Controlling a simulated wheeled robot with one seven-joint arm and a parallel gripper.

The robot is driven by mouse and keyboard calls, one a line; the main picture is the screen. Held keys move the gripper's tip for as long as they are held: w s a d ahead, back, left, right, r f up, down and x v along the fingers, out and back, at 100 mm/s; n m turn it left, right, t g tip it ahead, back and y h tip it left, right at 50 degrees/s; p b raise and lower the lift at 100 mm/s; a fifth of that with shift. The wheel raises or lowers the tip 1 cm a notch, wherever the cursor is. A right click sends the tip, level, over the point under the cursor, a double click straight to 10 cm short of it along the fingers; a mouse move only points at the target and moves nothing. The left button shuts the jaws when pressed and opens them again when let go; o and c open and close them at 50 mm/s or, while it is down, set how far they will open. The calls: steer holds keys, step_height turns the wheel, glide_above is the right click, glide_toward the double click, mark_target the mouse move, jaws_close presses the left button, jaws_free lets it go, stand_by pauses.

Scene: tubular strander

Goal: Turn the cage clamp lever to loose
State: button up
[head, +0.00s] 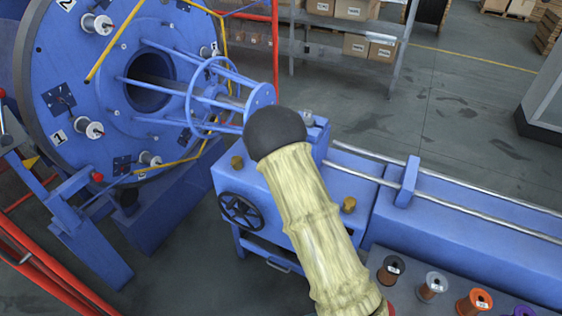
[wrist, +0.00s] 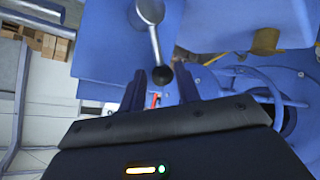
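A lever with a silver hub (wrist: 148,10), a thin metal arm and a black ball knob (wrist: 159,76) shows at the top of the wrist view, on a blue housing. No label on it is readable, so I cannot tell its marked position. My gripper (wrist: 162,84) is open, with its two dark fingers on either side of the knob in the picture. I cannot tell whether the knob lies between the fingers in depth or just beyond them. In the head view my own arm hides the gripper fingers and most of the lever; a small silver part (head: 307,117) shows beside the arm's dark end.
The large blue cage disc (head: 110,75) with bobbins stands at left. A blue bed with steel rails (head: 450,205) runs right. A black handwheel (head: 241,211) is on the blue housing. Several spools (head: 432,287) stand at the front right. Shelves with boxes (head: 355,45) are behind.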

steer(key=b+v, duration=0.1)
steer(key=v, duration=1.3)
steer(key=shift+s+r, duration=0.25)
steer(key=s+d+r+m+g+y+p, duration=0.1)
steer(key=s+d+g, duration=0.3)
steer(key=s, duration=0.8)
steer(key=s+d+r+m+g+y, duration=0.1)
steer(key=s+d+g, duration=0.3)
steer(key=s, duration=0.9)
steer(key=shift+s+d+r+m+g+p, duration=0.2)
steer(key=shift+d+r+m+g+p, duration=0.3)
steer(key=shift+d+m, duration=0.55)
steer(key=shift+d, duration=0.15)
